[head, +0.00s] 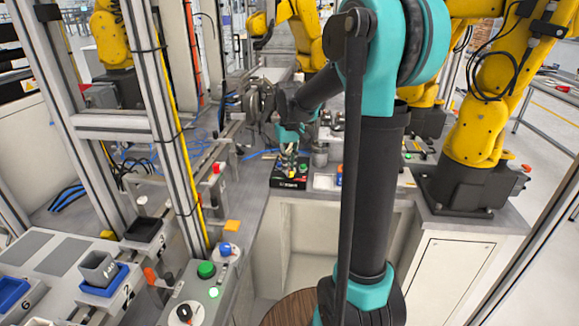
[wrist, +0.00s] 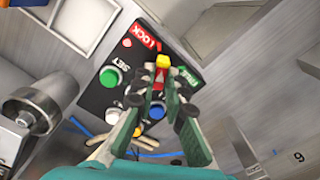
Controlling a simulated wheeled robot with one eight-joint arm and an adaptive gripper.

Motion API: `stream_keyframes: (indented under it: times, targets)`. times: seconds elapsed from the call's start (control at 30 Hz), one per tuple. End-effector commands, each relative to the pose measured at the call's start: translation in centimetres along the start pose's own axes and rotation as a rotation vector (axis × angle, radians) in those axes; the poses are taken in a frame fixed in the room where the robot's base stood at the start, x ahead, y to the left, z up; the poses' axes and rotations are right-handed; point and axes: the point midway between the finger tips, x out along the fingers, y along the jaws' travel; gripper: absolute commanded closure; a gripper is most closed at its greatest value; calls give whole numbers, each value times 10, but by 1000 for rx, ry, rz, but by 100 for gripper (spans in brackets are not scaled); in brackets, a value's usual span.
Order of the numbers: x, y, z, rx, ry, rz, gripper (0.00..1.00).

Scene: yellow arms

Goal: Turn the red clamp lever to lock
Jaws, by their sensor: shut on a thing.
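The red clamp lever (wrist: 159,77) shows in the wrist view as a red piece with a yellow tip (wrist: 162,61). It sits on a black control panel (wrist: 98,97), between the red LOCK label (wrist: 145,36) and a green label (wrist: 187,77). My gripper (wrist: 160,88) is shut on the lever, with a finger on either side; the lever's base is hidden. In the head view my gripper (head: 289,150) is over the black control box (head: 286,183), and the lever is too small to make out.
A green button (wrist: 110,77) marked SET, a white button (wrist: 112,116) and a blue button (wrist: 156,111) sit close to the fingers. A metal cylinder (wrist: 32,110) stands at the left. Yellow robot arms (head: 478,110) stand at the right.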

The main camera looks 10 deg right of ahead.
Motion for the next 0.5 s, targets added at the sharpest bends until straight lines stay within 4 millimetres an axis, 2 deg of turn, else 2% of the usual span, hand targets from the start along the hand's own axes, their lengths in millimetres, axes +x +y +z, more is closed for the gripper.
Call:
stream_keyframes:
  times: [0.2,0.5]
  targets:
    - [0,0,0,-144,0,0,100]
    - [0,0,0,-253,1,0,100]
